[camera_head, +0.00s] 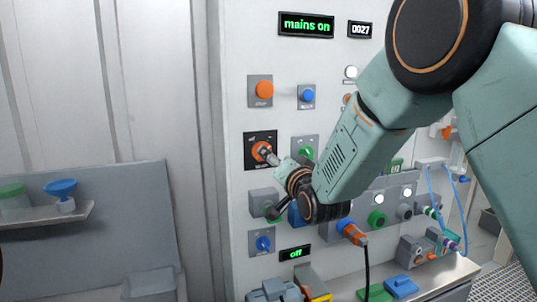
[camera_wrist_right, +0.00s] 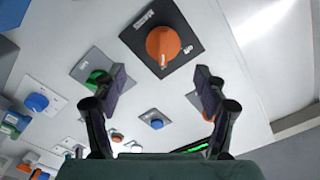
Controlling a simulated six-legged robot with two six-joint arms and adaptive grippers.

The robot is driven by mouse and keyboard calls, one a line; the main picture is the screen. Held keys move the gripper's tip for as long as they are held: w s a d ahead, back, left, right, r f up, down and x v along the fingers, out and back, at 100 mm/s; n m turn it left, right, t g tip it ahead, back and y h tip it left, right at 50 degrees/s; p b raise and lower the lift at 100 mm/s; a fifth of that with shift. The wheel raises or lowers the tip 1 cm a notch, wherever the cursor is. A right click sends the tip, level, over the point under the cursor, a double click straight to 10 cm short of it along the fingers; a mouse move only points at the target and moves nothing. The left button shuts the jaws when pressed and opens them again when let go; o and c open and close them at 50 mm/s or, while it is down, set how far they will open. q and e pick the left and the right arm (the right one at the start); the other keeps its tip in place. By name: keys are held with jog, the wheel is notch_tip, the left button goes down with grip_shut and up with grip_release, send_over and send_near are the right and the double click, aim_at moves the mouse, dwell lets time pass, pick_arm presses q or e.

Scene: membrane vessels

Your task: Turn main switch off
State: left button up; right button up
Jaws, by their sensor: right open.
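The main switch is an orange rotary knob (camera_head: 261,150) on a black plate (camera_head: 249,139), on the pale panel. It also shows in the right wrist view, where the orange knob (camera_wrist_right: 162,46) sits on its black plate (camera_wrist_right: 138,37) with white lettering. A display (camera_head: 306,24) at the top reads "mains on" in green. My right gripper (camera_head: 273,159) is close to the knob, its tips partly overlapping the plate in the head view. In the wrist view the right gripper (camera_wrist_right: 163,84) is open and empty, with the knob ahead between its fingers. My left gripper is not in view.
An orange button (camera_head: 264,89) and a blue button (camera_head: 308,96) sit above the switch. A green knob (camera_head: 306,152) is close on its right. Below are a blue knob (camera_head: 263,243), an "off" display (camera_head: 295,253) and an orange plug (camera_head: 353,232) with a cable.

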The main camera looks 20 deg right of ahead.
jog(key=w+a+p, duration=0.1)
jog(key=w+p, duration=0.1)
jog(key=w, duration=0.5)
jog(key=shift+a+r, duration=0.1)
jog(key=shift+r, duration=0.05)
jog(key=shift+c, duration=0.6)
jog(key=shift+d, duration=0.35)
jog(key=c, duration=0.5)
jog(key=shift+a, duration=0.15)
jog(key=c, duration=0.5)
jog(key=shift+f, duration=0.2)
